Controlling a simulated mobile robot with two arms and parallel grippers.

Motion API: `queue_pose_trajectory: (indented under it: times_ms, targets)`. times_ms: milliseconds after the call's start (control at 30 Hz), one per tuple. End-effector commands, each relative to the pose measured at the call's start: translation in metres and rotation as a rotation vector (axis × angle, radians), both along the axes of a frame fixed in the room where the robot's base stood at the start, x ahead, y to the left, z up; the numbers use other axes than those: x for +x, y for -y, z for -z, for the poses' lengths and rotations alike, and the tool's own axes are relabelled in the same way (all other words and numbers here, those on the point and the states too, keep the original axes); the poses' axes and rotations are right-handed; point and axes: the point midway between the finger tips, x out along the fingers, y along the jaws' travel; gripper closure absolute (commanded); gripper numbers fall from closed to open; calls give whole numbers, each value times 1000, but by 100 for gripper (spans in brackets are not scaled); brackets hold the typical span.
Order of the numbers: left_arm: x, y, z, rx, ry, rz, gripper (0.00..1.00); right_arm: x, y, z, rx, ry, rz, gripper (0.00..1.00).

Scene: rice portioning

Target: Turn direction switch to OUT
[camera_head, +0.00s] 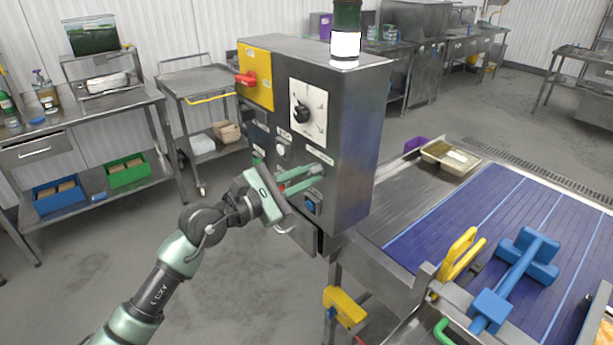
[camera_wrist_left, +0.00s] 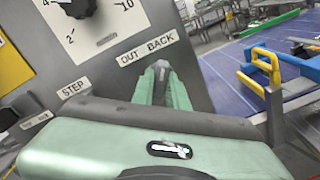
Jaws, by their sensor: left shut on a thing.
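A grey control box (camera_head: 345,130) stands in the middle of the head view. Its OUT / BACK label (camera_head: 320,156) also shows in the wrist view (camera_wrist_left: 146,48). My left gripper (camera_head: 318,174) reaches the box front just below this label, with its green fingers shut on the direction switch. In the wrist view, a small grey part of the switch (camera_wrist_left: 161,70) shows between the fingertips (camera_wrist_left: 163,84). The fingers cover most of the switch, so I cannot tell which way it points. My right gripper is not in view.
A black dial (camera_head: 301,112) and a red switch on a yellow plate (camera_head: 246,79) sit higher on the box. A blue button (camera_head: 310,206) is below my gripper. A blue conveyor belt (camera_head: 475,215) lies to the right, with a yellow handle (camera_head: 460,255) near it.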

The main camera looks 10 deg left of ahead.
Motion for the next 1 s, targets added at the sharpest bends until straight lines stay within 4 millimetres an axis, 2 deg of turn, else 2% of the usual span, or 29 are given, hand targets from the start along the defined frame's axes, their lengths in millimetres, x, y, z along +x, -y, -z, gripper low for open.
queue_pose_trajectory:
  times_ms: [333,1000]
  targets:
    - [0,0,0,-3,-5,0,100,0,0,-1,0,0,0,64]
    - [0,0,0,-215,-170,0,100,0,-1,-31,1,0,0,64]
